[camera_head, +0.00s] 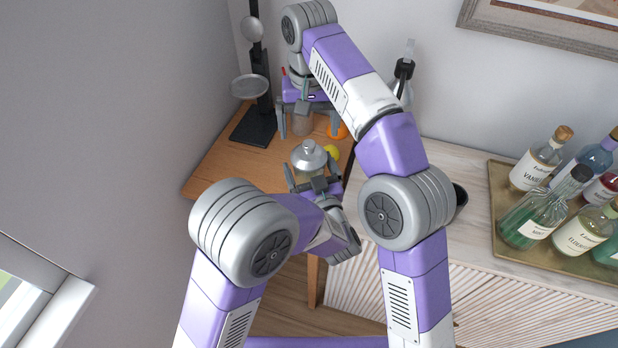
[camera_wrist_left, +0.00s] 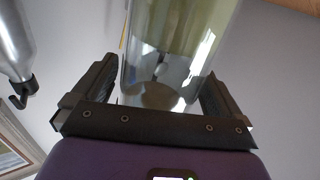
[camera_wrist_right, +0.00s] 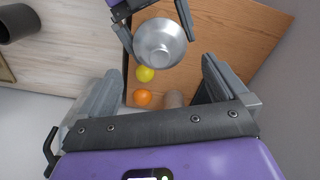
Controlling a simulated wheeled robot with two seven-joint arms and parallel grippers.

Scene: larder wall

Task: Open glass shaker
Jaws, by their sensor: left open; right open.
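The glass shaker (camera_head: 310,173) has a shiny metal lid (camera_head: 308,154) on top and stands at the wooden table's front. The lid also shows from above in the right wrist view (camera_wrist_right: 160,43). My left gripper (camera_head: 314,184) is open at the shaker's near side. In the left wrist view the clear glass body (camera_wrist_left: 170,60) rises between its two spread fingers; I cannot tell if they touch it. My right gripper (camera_head: 307,125) is open farther back over the table, its fingers pointing down and apart from the lid. The right arm partly hides the table's right side.
A lemon (camera_wrist_right: 145,73), an orange (camera_wrist_right: 142,98) and a small cup (camera_wrist_right: 173,99) are close to the shaker. A black stand with round plates (camera_head: 262,88) is at the back left. A tray (camera_head: 553,262) of several bottles sits on the right cabinet. The table's left front is clear.

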